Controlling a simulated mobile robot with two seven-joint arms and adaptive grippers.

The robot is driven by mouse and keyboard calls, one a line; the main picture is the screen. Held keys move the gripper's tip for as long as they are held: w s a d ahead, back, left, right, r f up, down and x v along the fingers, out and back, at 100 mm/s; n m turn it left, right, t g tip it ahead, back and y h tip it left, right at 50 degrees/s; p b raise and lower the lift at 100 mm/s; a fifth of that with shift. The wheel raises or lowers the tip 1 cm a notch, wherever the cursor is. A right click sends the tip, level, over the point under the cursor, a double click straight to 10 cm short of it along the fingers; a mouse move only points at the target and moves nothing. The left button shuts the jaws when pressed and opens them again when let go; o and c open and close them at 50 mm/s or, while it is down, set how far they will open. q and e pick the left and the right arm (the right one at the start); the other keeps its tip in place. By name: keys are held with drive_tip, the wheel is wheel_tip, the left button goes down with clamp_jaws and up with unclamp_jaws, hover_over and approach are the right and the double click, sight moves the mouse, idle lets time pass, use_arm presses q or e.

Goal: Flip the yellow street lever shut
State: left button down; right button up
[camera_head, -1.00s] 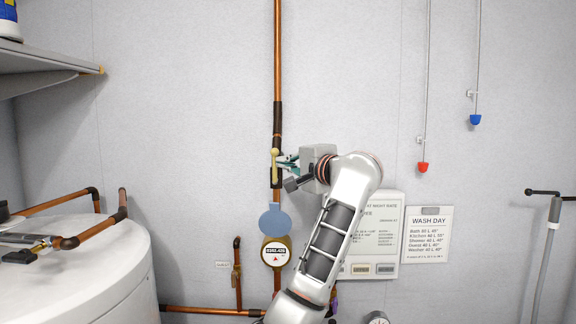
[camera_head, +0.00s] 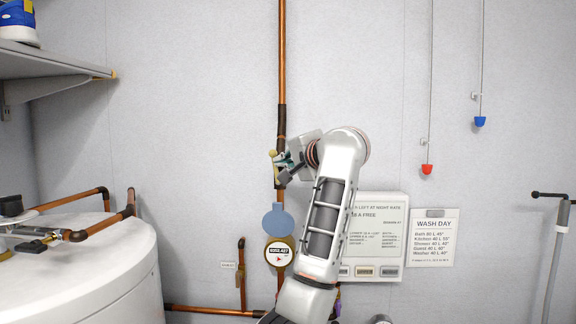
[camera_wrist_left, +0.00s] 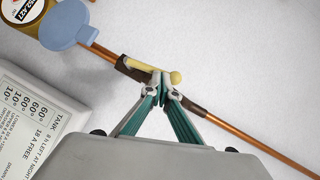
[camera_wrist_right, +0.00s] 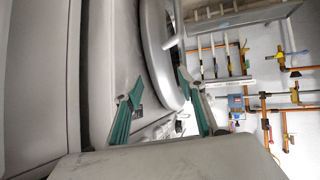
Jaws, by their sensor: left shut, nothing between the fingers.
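The yellow lever (camera_head: 274,166) sits on the dark valve body of the upright copper pipe, above the blue meter lid. Its knob end leans a little left of the pipe line. In the left wrist view the lever (camera_wrist_left: 145,68) lies at a small angle across the pipe, its round knob just beyond my fingertips. My left gripper (camera_head: 283,165) is shut and empty, its tips against or very close to the lever's side near the knob; in the left wrist view the gripper (camera_wrist_left: 162,85) partly covers the valve. My right gripper (camera_wrist_right: 160,100) is open and empty, away from the lever.
A round meter (camera_head: 278,253) with a blue lid (camera_head: 277,221) hangs below the valve. A white tariff panel (camera_head: 375,238) is behind my left forearm. A white tank (camera_head: 85,270) and grey shelf (camera_head: 55,64) stand at left.

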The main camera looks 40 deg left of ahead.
use_arm(q)
drive_tip(key=s+a+f+n+t+h+b, duration=0.2)
drive_tip(key=s+a+f+n+h+b, duration=0.1)
drive_tip(key=a+n+h, duration=0.3)
drive_tip(key=shift+s+n+t+h+b, duration=0.3)
drive_tip(key=shift+n+h+b, duration=0.15)
drive_tip(key=shift+n+h, duration=0.8)
drive_tip(key=shift+f, duration=0.2)
idle(0.4)
idle(0.5)
